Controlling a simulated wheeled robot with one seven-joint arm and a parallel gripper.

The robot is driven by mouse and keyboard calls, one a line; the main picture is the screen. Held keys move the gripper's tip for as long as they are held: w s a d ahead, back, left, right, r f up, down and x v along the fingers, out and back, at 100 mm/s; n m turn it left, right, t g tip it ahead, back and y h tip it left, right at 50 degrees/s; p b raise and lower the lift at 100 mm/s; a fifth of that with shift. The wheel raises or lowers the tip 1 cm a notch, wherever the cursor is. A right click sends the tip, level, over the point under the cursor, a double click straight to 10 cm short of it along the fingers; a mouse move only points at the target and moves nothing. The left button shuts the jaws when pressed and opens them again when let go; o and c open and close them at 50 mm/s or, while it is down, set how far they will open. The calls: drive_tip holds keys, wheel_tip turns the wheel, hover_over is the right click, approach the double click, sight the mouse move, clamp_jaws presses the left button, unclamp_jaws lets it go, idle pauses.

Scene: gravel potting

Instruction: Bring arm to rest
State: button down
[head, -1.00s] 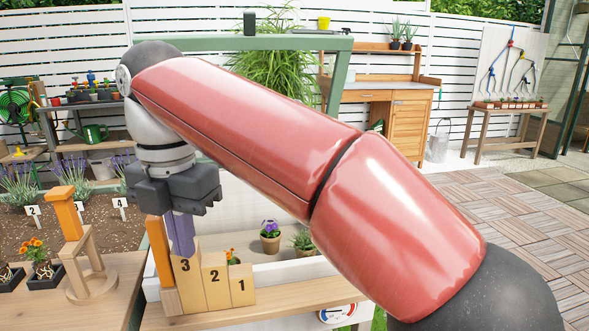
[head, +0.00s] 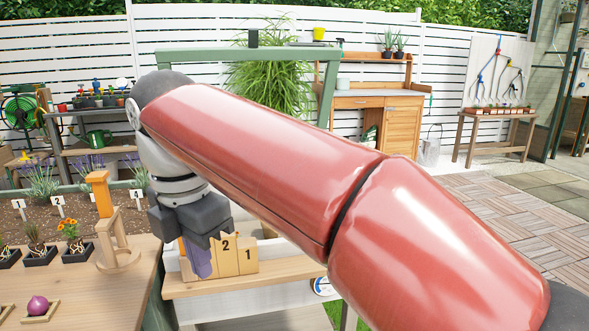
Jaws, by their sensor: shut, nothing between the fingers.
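I cannot tell whether the fingers touch the blocks. My red arm stretches from the lower right across the middle of the head view and hides much of what lies behind it.
A wooden stand (head: 112,225) with an orange upright is left of my gripper. Small potted plants (head: 73,240) and a purple onion-like bulb (head: 38,305) are on the table further left. A wooden potting bench (head: 385,115) stands at the back. The paving (head: 500,215) on the right is clear.

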drive_tip(key=s+d+f+m+t, duration=0.2)
drive_tip(key=d+f+m, duration=0.6)
drive_tip(key=d+m, duration=0.6)
drive_tip(key=s+d+f+m+t, duration=0.2)
drive_tip(key=s+d+f+m, duration=0.3)
drive_tip(key=d+f+m, duration=0.4)
drive_tip(key=d+m, duration=0.5)
drive_tip(key=shift+s+f+m+t, duration=0.15)
drive_tip(key=shift+m+t, duration=0.15)
drive_tip(key=shift+m, duration=0.1)
drive_tip(key=shift+d, duration=0.1)
